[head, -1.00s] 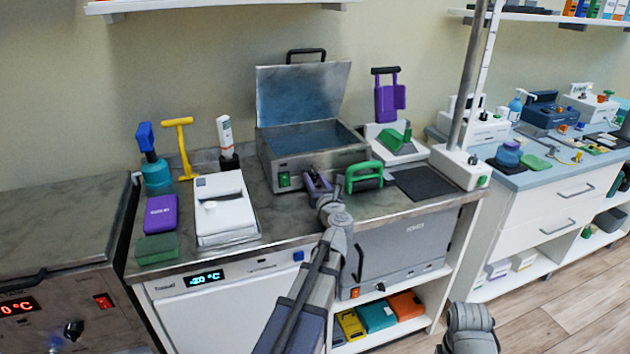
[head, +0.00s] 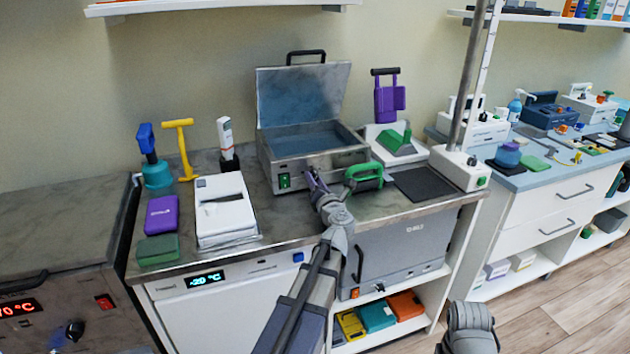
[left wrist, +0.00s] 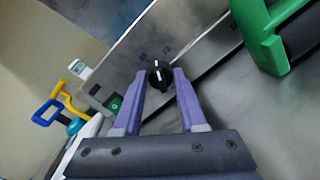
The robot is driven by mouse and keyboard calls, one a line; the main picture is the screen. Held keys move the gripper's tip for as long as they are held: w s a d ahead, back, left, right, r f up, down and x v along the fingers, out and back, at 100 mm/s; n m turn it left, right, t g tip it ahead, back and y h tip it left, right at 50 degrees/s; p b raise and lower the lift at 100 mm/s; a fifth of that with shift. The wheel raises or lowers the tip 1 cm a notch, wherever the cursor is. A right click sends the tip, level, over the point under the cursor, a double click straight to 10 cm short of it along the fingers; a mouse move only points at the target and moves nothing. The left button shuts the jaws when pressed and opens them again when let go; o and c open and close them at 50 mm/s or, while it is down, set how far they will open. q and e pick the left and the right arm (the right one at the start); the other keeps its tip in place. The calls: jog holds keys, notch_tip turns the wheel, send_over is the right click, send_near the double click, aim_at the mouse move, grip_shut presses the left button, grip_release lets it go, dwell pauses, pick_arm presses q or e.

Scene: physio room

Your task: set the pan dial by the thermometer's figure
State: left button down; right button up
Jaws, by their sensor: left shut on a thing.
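The steel pan (head: 330,172) stands on the counter with its lid (head: 300,95) raised and water-blue inside. Its black dial (left wrist: 158,76) is on the front panel, with small printed marks above it too blurred to read surely; its white pointer line points roughly up in the left wrist view. My left gripper (head: 313,182) is at this panel, its purple fingers shut on the dial from both sides; it also shows in the left wrist view (left wrist: 160,72). A white handheld device (head: 225,135), apparently the thermometer, stands in a dark holder; its figure is not readable. My right gripper is out of view.
A green-handled tool (head: 364,176) stands close right of my left gripper. A white box (head: 225,222), a purple block (head: 161,214) and a green block (head: 157,249) lie left. A dark mat (head: 422,184) lies right. A red display (head: 20,309) glows far left.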

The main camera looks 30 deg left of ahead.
pick_arm(q)
jog(key=m, duration=0.6)
jog(key=shift+g+p, duration=0.3)
dwell(0.4)
jog(key=shift+c, duration=2.3)
grip_release()
jog(key=shift+v, duration=3.95)
jog(key=shift+f, duration=0.15)
